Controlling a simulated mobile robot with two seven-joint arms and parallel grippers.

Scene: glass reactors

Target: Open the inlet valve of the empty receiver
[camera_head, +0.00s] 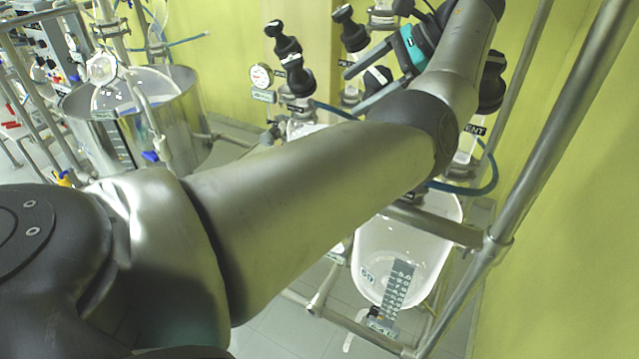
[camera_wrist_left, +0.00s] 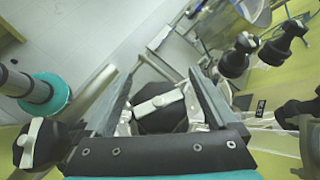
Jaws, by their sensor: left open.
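My left gripper (camera_head: 350,93) reaches in among the black valves at the top of the glassware. It is open, its two fingers pointing left. A black valve body (camera_head: 376,79) shows between the fingers. In the left wrist view, the open fingers (camera_wrist_left: 154,70) stand either side of a black valve with a pale bar handle (camera_wrist_left: 160,104); I cannot tell whether they touch it. A clear glass receiver (camera_head: 392,262) with a scale strip hangs below my arm and looks empty. My arm hides part of the glassware. My right gripper is out of view.
More black valves (camera_head: 287,50) and a round gauge (camera_head: 261,76) stand left of the gripper. A metal frame rail (camera_head: 530,150) runs close on the right. A steel vessel (camera_head: 185,115) stands at the left. The yellow wall is behind.

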